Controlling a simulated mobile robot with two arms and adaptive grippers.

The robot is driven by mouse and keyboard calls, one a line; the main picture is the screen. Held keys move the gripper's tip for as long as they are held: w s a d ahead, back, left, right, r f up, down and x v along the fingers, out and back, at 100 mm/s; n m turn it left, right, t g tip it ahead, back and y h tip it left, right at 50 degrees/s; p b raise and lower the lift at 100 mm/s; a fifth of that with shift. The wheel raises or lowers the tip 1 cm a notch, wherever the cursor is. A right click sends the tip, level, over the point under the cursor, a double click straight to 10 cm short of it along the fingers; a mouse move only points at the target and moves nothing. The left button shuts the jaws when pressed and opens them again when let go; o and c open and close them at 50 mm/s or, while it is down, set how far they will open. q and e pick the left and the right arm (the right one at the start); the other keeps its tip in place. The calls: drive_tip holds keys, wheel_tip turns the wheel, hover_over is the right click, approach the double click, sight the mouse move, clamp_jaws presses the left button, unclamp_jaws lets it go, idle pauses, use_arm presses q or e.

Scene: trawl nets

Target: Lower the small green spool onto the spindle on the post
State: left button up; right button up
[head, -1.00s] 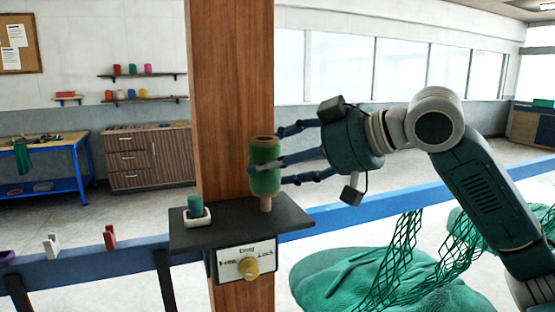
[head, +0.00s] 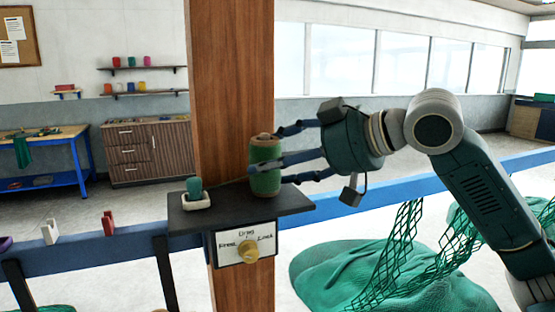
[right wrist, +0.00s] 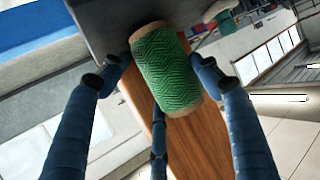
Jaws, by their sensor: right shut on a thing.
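The small green spool (head: 266,166) stands about upright over the dark shelf (head: 300,200) on the wooden post (head: 232,90). My right gripper (head: 268,160) is shut on it from the right, its blue fingers around the spool's sides. In the right wrist view the green-wound spool (right wrist: 166,70) with pale ends sits between the fingers (right wrist: 162,75). The spool's lower end is at or very near the shelf; I cannot tell if it touches. The spindle's shaft is hidden; a small nub shows at the spool's top. My left gripper is not in view.
A small green piece (head: 194,187) sits in a white dish (head: 197,203) at the shelf's left. A labelled plate with a yellow knob (head: 248,250) is below the shelf. A blue rail (head: 400,188) runs behind, with green netting (head: 370,270) at the right.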

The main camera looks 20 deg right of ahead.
drive_tip(key=o, duration=1.3)
drive_tip(key=v, duration=1.2)
